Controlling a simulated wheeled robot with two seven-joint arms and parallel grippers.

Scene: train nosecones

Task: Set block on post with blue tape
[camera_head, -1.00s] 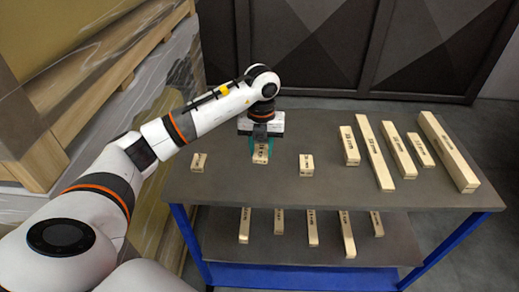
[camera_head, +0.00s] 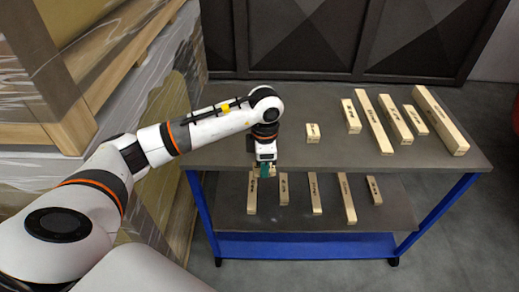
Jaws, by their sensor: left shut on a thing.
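Another small tan block with dark print (camera_head: 313,132) sits apart on the tabletop, to the right of the gripper. I cannot make out blue tape on any piece, so I cannot tell which one is the post. My right gripper is not in view.
Several wooden bars, including a long one (camera_head: 440,120), lie on the right of the dark tabletop (camera_head: 345,170). More bars (camera_head: 315,193) are on the lower shelf (camera_head: 295,222). The table has a blue frame (camera_head: 430,215). A pallet stack (camera_head: 85,110) stands at left.

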